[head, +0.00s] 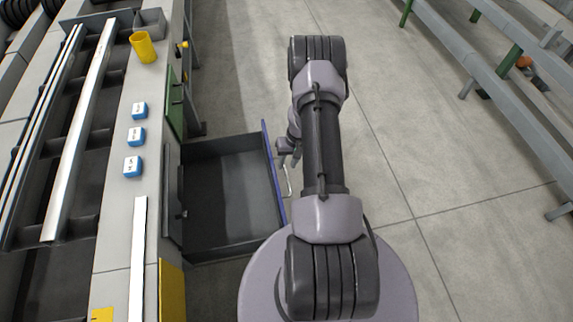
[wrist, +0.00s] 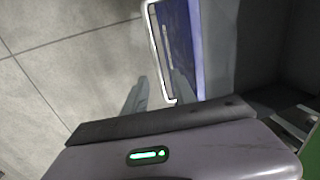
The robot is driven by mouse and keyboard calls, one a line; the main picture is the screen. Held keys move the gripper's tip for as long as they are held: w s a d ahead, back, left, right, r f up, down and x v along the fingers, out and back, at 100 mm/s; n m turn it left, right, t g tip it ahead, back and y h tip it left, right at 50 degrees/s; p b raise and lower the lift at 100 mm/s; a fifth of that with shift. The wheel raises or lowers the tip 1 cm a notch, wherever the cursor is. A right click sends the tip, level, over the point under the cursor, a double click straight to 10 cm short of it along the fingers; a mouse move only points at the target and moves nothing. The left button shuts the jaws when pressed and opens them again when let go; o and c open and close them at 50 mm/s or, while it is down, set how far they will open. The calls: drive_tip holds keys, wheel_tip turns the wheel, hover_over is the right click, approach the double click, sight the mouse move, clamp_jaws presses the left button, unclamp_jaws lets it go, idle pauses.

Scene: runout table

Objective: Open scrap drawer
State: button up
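The scrap drawer (head: 232,182) stands pulled far out from the left bench in the head view. Its dark inside looks empty. Its blue front panel (head: 272,165) faces my arm, and it also shows in the wrist view (wrist: 187,40). A pale bar handle (head: 288,182) is on that front; it also shows in the wrist view (wrist: 153,35). My gripper (head: 290,155) is beside the drawer front at the handle, partly hidden by my arm. In the wrist view its fingers (wrist: 161,82) are apart, near the handle's end; contact cannot be told.
On the bench are several blue labelled blocks (head: 135,136), a yellow cup (head: 143,47) and a grey bin (head: 150,22). A green panel (head: 175,103) and a yellow panel (head: 172,290) flank the drawer. Clear floor lies right of my arm, before a grey rail (head: 480,85).

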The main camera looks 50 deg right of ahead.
wheel_tip(320, 180, up, 15)
drive_tip(key=s+d+p, duration=0.1)
drive_tip(key=d+p, duration=0.1)
drive_tip(key=p, duration=0.2)
drive_tip(key=shift+s+d+f+p, duration=0.15)
drive_tip(key=shift+s+p, duration=0.15)
drive_tip(key=shift+p, duration=0.05)
